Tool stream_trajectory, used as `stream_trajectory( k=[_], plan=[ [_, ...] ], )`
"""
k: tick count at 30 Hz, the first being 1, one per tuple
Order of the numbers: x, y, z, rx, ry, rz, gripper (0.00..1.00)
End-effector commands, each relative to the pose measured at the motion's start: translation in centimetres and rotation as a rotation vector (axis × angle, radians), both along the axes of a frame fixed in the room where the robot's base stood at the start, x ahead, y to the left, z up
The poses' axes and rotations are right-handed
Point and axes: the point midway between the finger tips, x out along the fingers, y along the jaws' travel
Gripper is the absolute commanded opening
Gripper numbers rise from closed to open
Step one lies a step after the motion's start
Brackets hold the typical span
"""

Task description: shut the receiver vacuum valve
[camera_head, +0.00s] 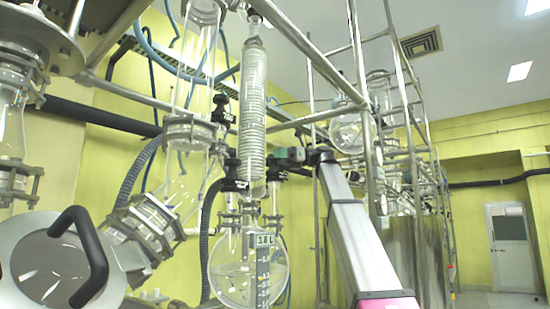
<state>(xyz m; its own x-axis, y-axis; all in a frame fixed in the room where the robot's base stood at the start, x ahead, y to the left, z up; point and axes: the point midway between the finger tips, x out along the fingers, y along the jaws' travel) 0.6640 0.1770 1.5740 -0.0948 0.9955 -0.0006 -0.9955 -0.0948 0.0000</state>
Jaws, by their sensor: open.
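My gripper (276,164) is small and dark, just right of the condenser's lower end. It is open; its fingertips are hard to make out, and contact cannot be told.
A steel frame (362,110) with more glassware rises on the right. A large vessel lid with a black curved handle (85,250) fills the lower left. Black and blue hoses (140,165) run behind the glass. A white door (508,235) is far right.

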Motion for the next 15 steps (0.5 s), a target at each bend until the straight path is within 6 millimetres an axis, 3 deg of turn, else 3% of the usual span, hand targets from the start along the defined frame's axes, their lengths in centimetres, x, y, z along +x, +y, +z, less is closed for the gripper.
stream_trajectory(
  k=[4, 13, 14, 15],
  plan=[
    [-0.10, 0.99, 0.02, 0.001, 0.000, 0.000, 0.78],
    [-0.10, 1.20, 0.02, 0.001, 0.000, -0.001, 0.78],
    [-0.10, 1.20, 0.02, 0.001, 0.000, -0.001, 0.75],
    [-0.10, 1.19, 0.02, 0.001, 0.000, -0.001, 0.62]
  ],
)
